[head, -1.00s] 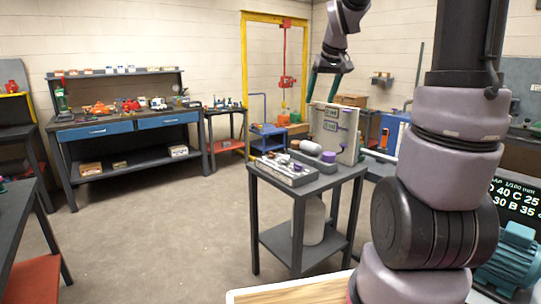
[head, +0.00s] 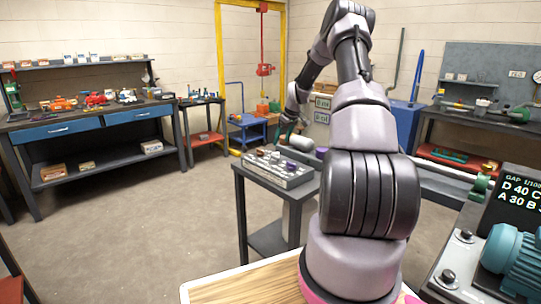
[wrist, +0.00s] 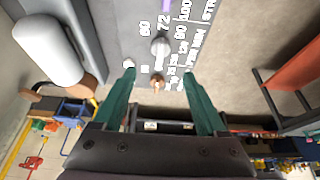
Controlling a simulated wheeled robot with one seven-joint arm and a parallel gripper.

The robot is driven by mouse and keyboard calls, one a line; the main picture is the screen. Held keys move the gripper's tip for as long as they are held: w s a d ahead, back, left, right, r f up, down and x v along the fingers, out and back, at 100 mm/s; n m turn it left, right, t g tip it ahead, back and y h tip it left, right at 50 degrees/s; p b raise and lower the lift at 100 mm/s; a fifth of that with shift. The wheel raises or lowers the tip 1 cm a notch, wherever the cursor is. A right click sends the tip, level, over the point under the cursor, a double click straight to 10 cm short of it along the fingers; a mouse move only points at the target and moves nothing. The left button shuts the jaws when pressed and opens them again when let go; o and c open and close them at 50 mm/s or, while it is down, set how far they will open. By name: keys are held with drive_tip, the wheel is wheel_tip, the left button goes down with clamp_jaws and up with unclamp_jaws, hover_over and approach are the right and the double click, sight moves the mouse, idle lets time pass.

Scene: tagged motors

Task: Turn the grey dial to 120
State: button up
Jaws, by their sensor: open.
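The control panel (head: 272,172) is a grey sloped box with several small knobs on the small dark table. In the wrist view the grey dial (wrist: 160,46) stands on the panel face (wrist: 125,25) between a purple part at the top edge and a copper-coloured knob (wrist: 155,83). White printed numbers, among them 60, 72 and 80, lie around it. Its pointer setting is too small to read. My gripper (wrist: 160,74) is open, with its green fingers apart and nothing between them touching. In the head view my gripper (head: 289,131) is above the far side of the panel.
A pale cylinder (wrist: 46,45) lies beside the panel. In the head view, signs (head: 322,109) stand behind the panel. A teal motor (head: 513,262) and a display (head: 515,208) are at right. Open floor (head: 150,225) lies left of the small table (head: 244,180).

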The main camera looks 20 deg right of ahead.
sight(275, 159)
drive_tip(key=x, duration=1)
drive_tip(key=shift+s+f, duration=0.1)
clamp_jaws()
